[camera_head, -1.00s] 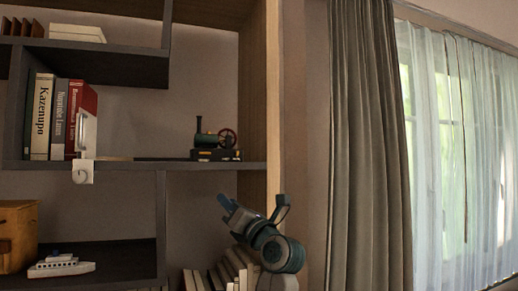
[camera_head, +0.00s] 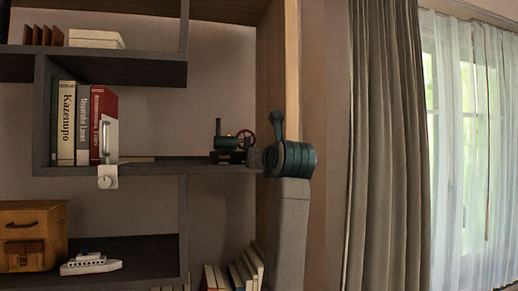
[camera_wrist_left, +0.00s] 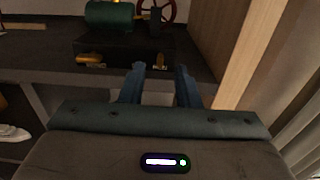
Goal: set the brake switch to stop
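A toy steam engine (camera_head: 229,143) with a green boiler and red flywheel stands on a dark base on the middle shelf. In the left wrist view its dark base (camera_wrist_left: 122,50) carries a brass-coloured piece (camera_wrist_left: 91,60) at the front left and a smaller one (camera_wrist_left: 159,60) at the right. I cannot tell for sure which piece is the brake switch, or its setting. My left gripper (camera_wrist_left: 160,70) is open and empty, its blue fingers just in front of the base, toward its right end. In the head view the gripper (camera_head: 257,158) is partly hidden by my wrist. My right gripper is not in view.
The shelf's wooden side panel (camera_head: 278,75) stands close right of the engine. Books (camera_head: 66,125) and a white fitting with a round knob (camera_head: 107,177) are at the left. Below are a wooden box (camera_head: 33,235), a toy boat (camera_head: 91,264) and more books (camera_head: 240,272).

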